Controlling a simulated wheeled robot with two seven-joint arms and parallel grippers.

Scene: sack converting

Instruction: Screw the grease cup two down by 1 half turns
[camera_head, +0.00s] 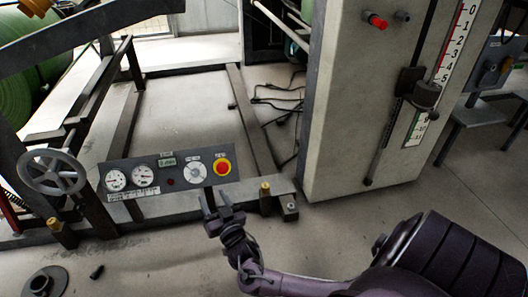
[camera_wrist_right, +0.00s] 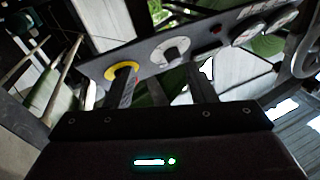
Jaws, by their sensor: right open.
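Small brass-topped cups on dark posts stand along the machine's low front rail: one (camera_head: 265,188) just right of the control panel, another (camera_head: 54,225) at the left below the handwheel. I cannot read which is grease cup two. My right gripper (camera_head: 217,199) is open in the head view, in front of the panel's lower right corner, left of and apart from the right cup. In the right wrist view its two fingers (camera_wrist_right: 160,88) are spread with nothing between them, and no cup is clear there. My left gripper is not in view.
The control panel (camera_head: 125,190) has gauges, a dial and a red stop button (camera_head: 222,167). A handwheel (camera_head: 53,172) is at the left. A grey column (camera_head: 345,120) with a red knob (camera_head: 377,22) rises at the right. A short grey-topped post (camera_head: 290,208) stands beside the right cup.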

